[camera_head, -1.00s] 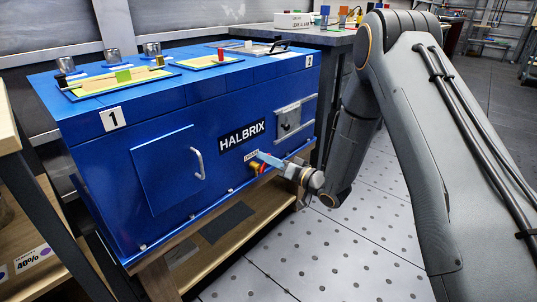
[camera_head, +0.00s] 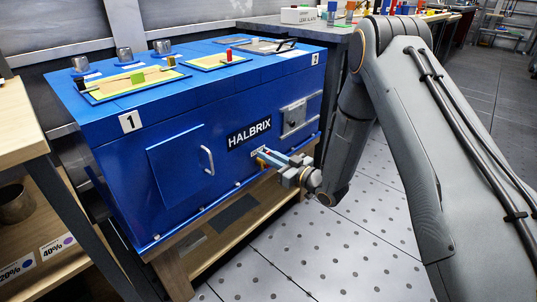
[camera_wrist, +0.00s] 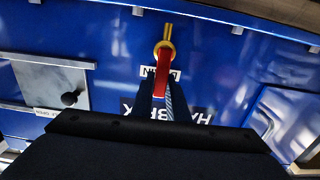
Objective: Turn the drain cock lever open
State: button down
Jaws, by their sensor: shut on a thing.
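The drain cock is low on the front of the blue HALBRIX cabinet (camera_head: 185,195), under a small white label. Its yellow body (camera_wrist: 165,46) shows in the wrist view, with the red lever (camera_wrist: 162,78) running from it between my fingers. In the head view only a bit of the yellow body (camera_head: 261,163) shows, beside my fingertips. My gripper (camera_head: 268,155) is shut on the red lever, one finger on each side of it. The fingers hide part of the lever, and I cannot tell its exact angle.
A handled blue door (camera_head: 177,168) is left of the cock, and a grey latch panel (camera_head: 294,117) is to the right. Trays and knobs sit on the cabinet top. A wooden shelf unit (camera_head: 25,135) stands at the left. The perforated floor (camera_head: 330,255) in front is clear.

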dwell(0.4)
jog(key=c, duration=1.7)
grip_release()
jog(key=shift+s+d, duration=0.1)
jog(key=p+v, duration=0.1)
jog(key=v, duration=0.6)
jog(key=shift+s+d+p, duration=0.2)
jog(key=shift+p, duration=0.2)
